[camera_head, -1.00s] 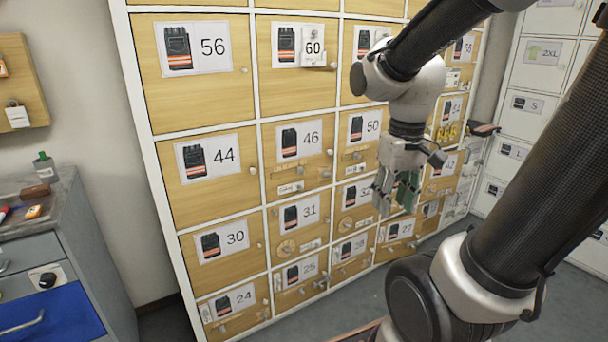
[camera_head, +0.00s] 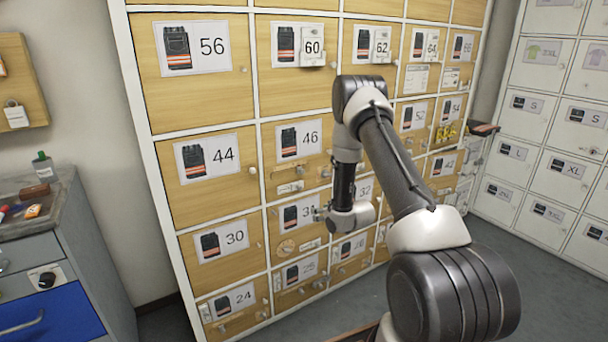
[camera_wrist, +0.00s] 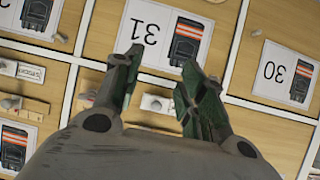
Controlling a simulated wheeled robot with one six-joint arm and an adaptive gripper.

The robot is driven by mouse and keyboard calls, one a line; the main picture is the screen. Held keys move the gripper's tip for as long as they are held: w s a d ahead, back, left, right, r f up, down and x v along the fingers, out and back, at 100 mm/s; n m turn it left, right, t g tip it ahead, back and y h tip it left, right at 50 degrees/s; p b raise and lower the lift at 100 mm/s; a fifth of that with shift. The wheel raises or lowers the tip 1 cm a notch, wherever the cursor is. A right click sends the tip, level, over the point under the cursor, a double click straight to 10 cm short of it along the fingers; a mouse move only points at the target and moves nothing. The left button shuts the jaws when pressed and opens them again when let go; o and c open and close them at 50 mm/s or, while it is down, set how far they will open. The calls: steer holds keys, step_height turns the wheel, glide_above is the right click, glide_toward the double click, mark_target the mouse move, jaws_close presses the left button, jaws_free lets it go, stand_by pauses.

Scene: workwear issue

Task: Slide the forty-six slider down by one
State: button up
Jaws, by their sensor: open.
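The door marked 46 (camera_head: 300,146) is in the second column of the wooden locker wall. A small white slider piece (camera_head: 290,188) sits low on it, below a brass-coloured strip. In the wrist view, which is upside down, a white piece (camera_wrist: 155,103) shows between my fingers on the panel adjoining door 31; I take it for the same slider, partly hidden. My gripper (camera_wrist: 163,63) is open and empty, its fingertips over the lower edge of door 46 and the top of door 31. In the head view my gripper (camera_head: 319,213) is small, beside the 31 label.
Door 31 (camera_wrist: 165,38) and door 30 (camera_wrist: 285,75) show in the wrist view. Door 44 (camera_head: 208,158) is left of 46. A knob (camera_head: 325,172) stands out on door 46. A workbench (camera_head: 40,230) stands at the left; white lockers (camera_head: 560,130) stand at the right.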

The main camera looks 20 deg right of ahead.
mark_target(303, 172)
steer(key=w+a+r+t+y, duration=0.1)
steer(key=w+r+t, duration=0.15)
steer(key=r, duration=0.35)
steer(key=w+a+r+t+y, duration=0.1)
steer(key=w+r+t, duration=0.15)
steer(key=r, duration=0.35)
steer(key=shift+n+t, duration=0.3)
steer(key=w, duration=0.4)
steer(key=w+a, duration=0.1)
steer(key=w, duration=0.2)
steer(key=shift+r, duration=0.1)
jaws_close()
